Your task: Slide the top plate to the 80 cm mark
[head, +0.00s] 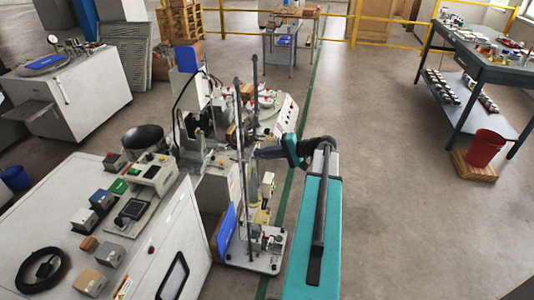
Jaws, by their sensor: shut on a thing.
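A test stand with tall dark upright posts (240,130) rises from a pale base plate (262,262) on the floor, left of my teal body. My arm reaches left to the upper part of this stand. My gripper (256,153) is at the posts, well above the base, shut on a part there that appears to be the top plate. The plate's outline is too small and too covered to make out. The scale marks, including the 80 cm mark, cannot be read.
A white bench (150,245) with boxes and a dark coil stands close on the left. Test machines (265,97) crowd behind the stand. A grey workbench (490,65) and a red bin (485,148) are far right. The floor (410,200) to the right is clear.

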